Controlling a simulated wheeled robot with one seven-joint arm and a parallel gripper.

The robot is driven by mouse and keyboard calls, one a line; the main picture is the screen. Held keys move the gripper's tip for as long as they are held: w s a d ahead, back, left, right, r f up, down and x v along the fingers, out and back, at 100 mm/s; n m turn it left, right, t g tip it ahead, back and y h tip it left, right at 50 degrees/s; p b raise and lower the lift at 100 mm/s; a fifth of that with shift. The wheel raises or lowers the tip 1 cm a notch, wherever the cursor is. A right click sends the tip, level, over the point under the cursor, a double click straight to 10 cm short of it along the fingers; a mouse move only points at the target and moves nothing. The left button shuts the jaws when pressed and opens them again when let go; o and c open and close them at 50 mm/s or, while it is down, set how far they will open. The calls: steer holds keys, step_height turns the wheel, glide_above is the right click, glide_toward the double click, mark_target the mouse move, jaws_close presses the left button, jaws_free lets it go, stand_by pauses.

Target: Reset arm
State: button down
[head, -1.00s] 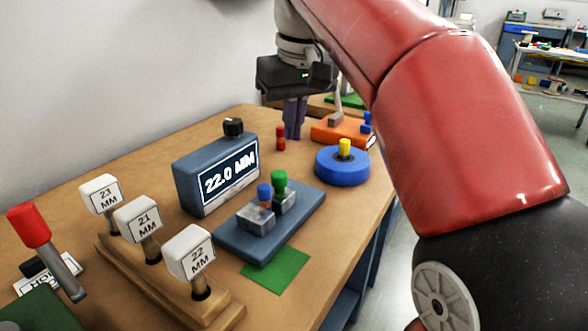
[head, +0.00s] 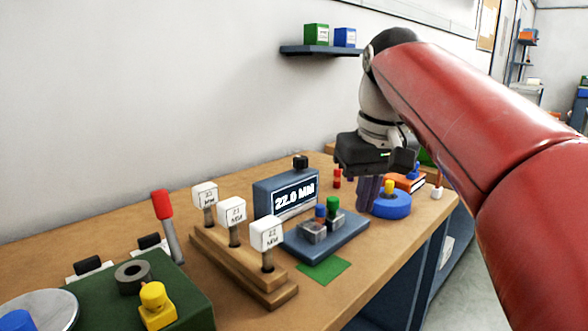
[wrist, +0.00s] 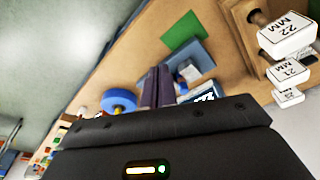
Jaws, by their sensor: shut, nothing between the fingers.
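My gripper (head: 366,203) is shut and empty, pointing down above the workbench (head: 345,285). In the head view its fingers overlap the left edge of the blue ring (head: 395,206) with a yellow knob. I cannot tell the exact height or gap. In the wrist view the two dark fingers (wrist: 157,72) lie together, between the blue ring (wrist: 118,101) and the blue-grey block plate (wrist: 198,62). My red arm reaches in from the right.
A display box (head: 270,195) reads 22.0 MM. Three white-labelled gauges stand in a wooden rack (head: 235,268). A red-handled lever (head: 163,207) and a green base (head: 190,300) are at left. A green mat (head: 325,269) lies flat. A wall shelf (head: 320,50) holds two boxes.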

steer(key=s+d+f+m+t, duration=0.1)
steer(key=s+d+f, duration=0.1)
steer(key=s+f, duration=0.6)
steer(key=s+d+f+m+t, duration=0.1)
steer(key=s+f, duration=0.6)
steer(key=f, duration=0.7)
steer(key=shift+s+d+f+m+t+h, duration=0.2)
steer(key=shift+s+d+m+t+h, duration=0.15)
steer(key=shift+d+t, duration=0.2)
